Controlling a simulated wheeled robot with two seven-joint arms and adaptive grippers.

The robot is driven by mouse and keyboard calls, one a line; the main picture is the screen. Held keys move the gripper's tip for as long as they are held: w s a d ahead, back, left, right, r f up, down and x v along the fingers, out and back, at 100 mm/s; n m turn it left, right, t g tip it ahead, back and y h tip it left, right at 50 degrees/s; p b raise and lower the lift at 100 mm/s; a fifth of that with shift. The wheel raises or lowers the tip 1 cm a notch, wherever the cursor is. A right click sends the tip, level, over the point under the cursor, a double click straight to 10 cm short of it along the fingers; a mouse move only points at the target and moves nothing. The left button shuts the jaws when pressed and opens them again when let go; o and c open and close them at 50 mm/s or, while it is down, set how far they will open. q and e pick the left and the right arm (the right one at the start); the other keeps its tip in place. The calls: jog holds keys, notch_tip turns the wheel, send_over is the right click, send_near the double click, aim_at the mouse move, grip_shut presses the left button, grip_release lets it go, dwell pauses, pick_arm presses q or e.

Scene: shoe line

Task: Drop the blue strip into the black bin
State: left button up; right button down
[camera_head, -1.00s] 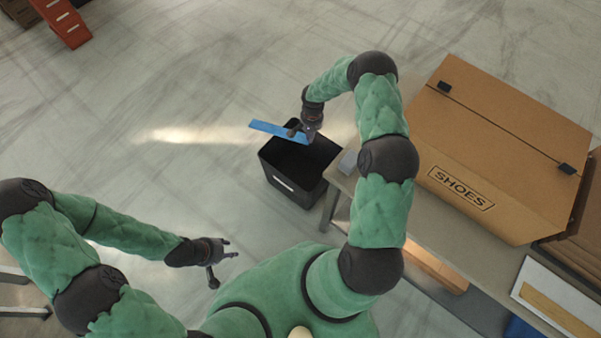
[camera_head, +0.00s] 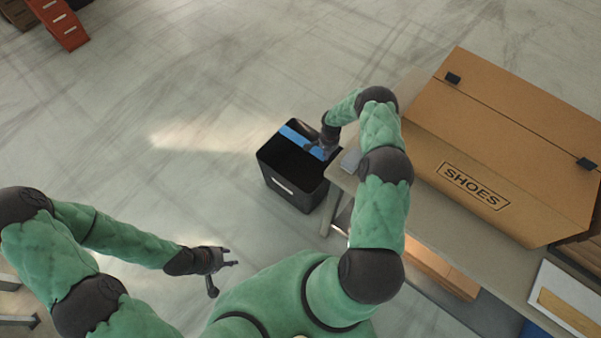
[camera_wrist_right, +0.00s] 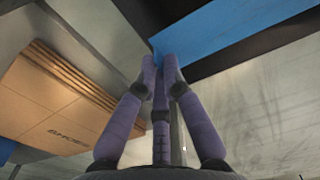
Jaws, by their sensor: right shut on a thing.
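The blue strip (camera_head: 297,138) shows over the mouth of the black bin (camera_head: 291,194) in the head view, lying within the outline of its rim. My right gripper (camera_head: 318,149) is shut on the strip's right end. In the right wrist view the strip (camera_wrist_right: 225,35) runs from the fingertips (camera_wrist_right: 160,62) toward the upper right, with the dark bin behind it. I cannot tell exactly how far the strip is below or above the rim. My left gripper (camera_head: 231,257) is empty, its fingers spread, over the floor left of my body.
A table (camera_head: 420,225) stands right of the bin, with a large cardboard SHOES box (camera_head: 500,140) on it. A small grey block (camera_head: 351,160) sits at the table's corner near my right arm. A red crate (camera_head: 62,25) stands far left. The floor left of the bin is clear.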

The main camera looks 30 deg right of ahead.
jog(key=shift+f+b, duration=0.55)
jog(key=shift+f, duration=0.7)
jog(key=c, duration=1.3)
grip_release()
jog(key=shift+r, duration=0.15)
notch_tip(320, 180, up, 12)
jog(key=shift+f, duration=0.1)
